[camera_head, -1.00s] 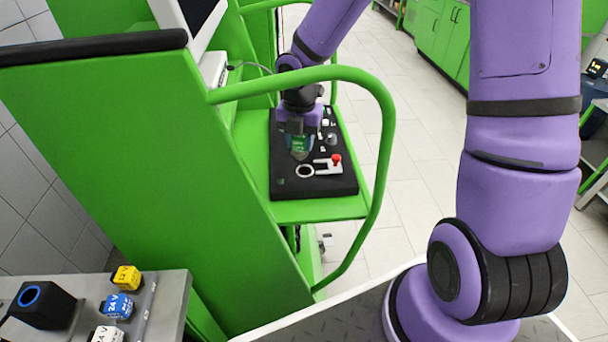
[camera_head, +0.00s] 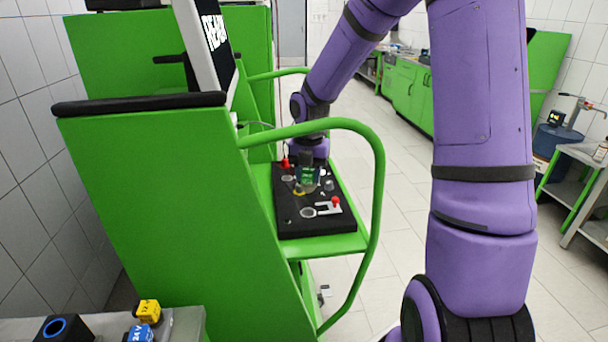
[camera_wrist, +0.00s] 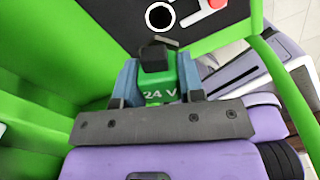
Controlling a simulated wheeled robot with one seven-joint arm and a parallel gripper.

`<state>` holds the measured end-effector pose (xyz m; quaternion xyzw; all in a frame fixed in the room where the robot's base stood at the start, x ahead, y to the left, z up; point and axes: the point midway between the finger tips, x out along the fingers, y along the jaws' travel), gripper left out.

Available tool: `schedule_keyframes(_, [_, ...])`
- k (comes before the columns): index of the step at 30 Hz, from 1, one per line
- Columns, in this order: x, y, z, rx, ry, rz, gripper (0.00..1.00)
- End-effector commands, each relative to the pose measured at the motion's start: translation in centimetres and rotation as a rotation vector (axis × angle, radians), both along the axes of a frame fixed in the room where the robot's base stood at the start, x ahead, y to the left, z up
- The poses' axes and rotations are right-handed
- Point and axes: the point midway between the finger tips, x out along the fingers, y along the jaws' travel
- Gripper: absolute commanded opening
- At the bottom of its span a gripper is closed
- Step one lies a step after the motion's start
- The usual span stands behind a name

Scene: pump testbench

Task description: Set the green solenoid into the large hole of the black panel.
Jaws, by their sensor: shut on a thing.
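My gripper (camera_head: 307,168) is shut on the green solenoid (camera_head: 308,177), above the black panel (camera_head: 295,226). In the wrist view the two blue-grey fingers of my gripper (camera_wrist: 158,84) clasp the green solenoid (camera_wrist: 168,92) from both sides. It is marked "24 V" and has a black end part. The black panel (camera_wrist: 205,38) lies beyond it. A round, white-ringed hole (camera_wrist: 160,16) shows at the top, apart from the solenoid. It also shows in the head view (camera_head: 307,212), nearer the camera than the solenoid. I cannot tell whether it is the large hole; the gripper hides part of the panel.
A white plate with a red knob (camera_head: 335,201) sits on the panel's right front. A red part (camera_head: 285,162) stands at its far left. A green rail (camera_head: 376,180) curves around the panel's right side. The green cabinet wall (camera_head: 180,210) stands left.

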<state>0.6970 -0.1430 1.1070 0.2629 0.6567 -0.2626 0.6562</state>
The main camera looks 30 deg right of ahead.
Motion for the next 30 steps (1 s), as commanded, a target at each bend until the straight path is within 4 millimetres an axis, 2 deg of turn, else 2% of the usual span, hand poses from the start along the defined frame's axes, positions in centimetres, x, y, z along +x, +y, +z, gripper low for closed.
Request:
schedule_keyframes(18, [0.0, 0.1, -5.2, 0.0, 0.001, 0.001, 0.19])
schedule_keyframes(30, [0.0, 0.0, -6.6, -0.001, -0.001, 0.0, 0.19])
